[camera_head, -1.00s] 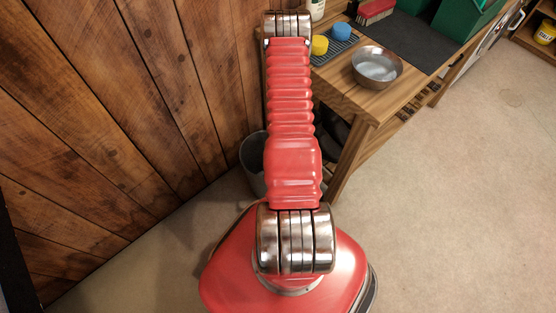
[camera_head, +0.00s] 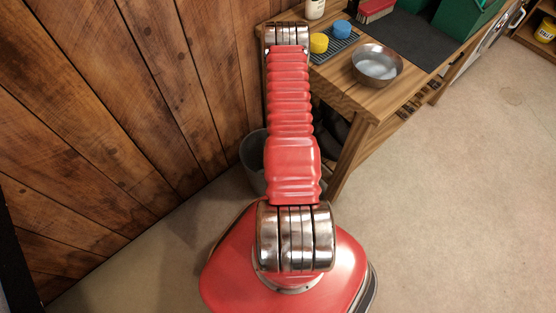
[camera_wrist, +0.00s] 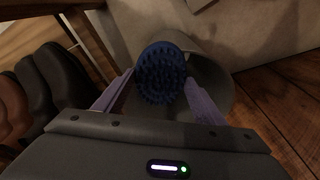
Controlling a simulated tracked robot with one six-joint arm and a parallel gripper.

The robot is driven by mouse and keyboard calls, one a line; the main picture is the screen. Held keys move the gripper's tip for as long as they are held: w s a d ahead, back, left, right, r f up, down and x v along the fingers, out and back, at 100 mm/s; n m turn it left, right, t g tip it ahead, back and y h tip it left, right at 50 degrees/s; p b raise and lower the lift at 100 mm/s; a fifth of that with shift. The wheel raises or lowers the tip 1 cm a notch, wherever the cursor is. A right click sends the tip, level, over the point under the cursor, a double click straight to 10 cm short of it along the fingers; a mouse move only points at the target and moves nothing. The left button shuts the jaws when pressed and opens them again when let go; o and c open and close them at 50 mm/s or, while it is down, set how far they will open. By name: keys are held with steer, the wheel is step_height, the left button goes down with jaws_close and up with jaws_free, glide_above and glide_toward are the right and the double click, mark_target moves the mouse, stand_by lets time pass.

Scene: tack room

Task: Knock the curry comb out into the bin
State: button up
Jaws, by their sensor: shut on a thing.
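The curry comb (camera_wrist: 160,75) is a dark blue disc covered in rubber nubs, seen in the wrist view between my gripper's fingers. My gripper (camera_wrist: 158,88) is shut on it, with one pale purple finger on each side. The bin (camera_wrist: 218,84) is a grey round container behind and to the right of the comb in the wrist view, partly covered by the comb and a finger. In the head view the bin (camera_head: 252,157) stands on the floor against the wooden wall, partly hidden by my red arm. My gripper is hidden in the head view.
A wooden bench (camera_head: 352,98) holds a metal bowl (camera_head: 377,66), a yellow sponge-like piece (camera_head: 319,43), a blue one (camera_head: 342,28) and a red brush (camera_head: 376,10). Dark boots (camera_wrist: 62,78) stand left in the wrist view. The floor at right is clear.

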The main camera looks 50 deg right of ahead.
steer(key=shift+r, duration=2.05)
steer(key=shift+w, duration=0.1)
